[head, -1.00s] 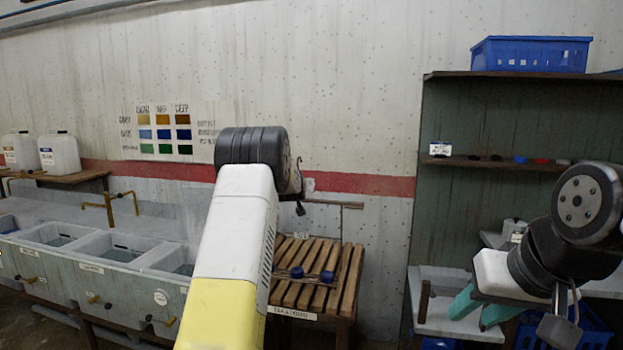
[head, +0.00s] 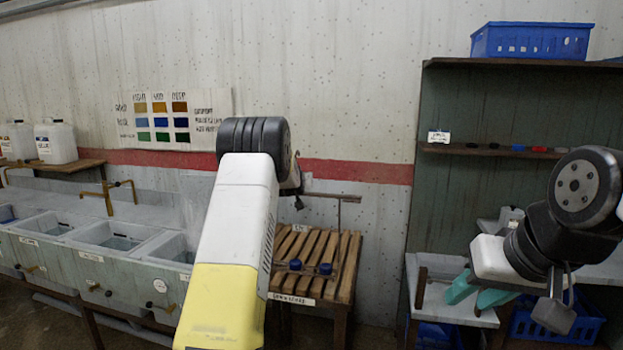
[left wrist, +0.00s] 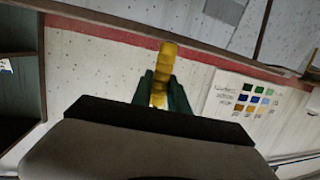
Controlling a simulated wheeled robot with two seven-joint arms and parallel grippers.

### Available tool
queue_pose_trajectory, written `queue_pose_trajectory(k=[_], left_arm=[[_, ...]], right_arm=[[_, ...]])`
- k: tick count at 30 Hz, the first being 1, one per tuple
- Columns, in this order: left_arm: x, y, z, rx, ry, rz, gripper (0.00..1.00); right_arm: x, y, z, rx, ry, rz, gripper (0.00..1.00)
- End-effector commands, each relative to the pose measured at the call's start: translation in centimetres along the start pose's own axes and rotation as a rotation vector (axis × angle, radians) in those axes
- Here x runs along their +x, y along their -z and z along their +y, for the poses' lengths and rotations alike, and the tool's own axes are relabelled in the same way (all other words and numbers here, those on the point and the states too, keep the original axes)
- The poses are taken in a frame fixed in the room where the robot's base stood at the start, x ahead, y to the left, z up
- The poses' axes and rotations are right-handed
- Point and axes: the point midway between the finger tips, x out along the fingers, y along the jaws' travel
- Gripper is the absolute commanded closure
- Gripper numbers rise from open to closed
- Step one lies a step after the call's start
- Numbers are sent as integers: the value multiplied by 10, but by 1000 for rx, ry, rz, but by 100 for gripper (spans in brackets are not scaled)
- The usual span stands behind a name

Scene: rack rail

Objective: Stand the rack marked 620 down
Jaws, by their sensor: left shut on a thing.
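The rack (head: 340,230) shows in the head view as a thin brown frame with a top bar, an upright and two dark blue round pieces low down. A small tag (head: 300,227) near its top is too small to read. It is in front of or over the slatted stand (head: 345,265); I cannot tell whether it touches the slats. My left gripper (left wrist: 160,88) is shut on a yellow bar (left wrist: 167,54), seemingly part of the rack. In the head view my left wrist hides the gripper. My right gripper (head: 474,297) is open and empty at the right, teal fingers apart.
Grey sinks (head: 110,236) with brass taps line the left wall. A green shelf unit (head: 450,190) stands at the right, with a blue crate (head: 530,41) on top and another blue crate (head: 560,318) low down. A colour chart (head: 165,120) hangs on the wall.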

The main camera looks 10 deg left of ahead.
Motion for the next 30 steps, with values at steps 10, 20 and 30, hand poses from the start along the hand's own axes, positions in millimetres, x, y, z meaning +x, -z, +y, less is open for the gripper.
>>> queue_pose_trajectory(k=[10,20,30], left_arm=[[1,-3,0,0,0,4,100],[1,-5,0,0,0,2,54],[1,-7,0,0,0,-2,13]], right_arm=[[0,0,0,0,0,0,64],[0,0,0,0,0,0,64],[0,0,0,0,0,0,64]])
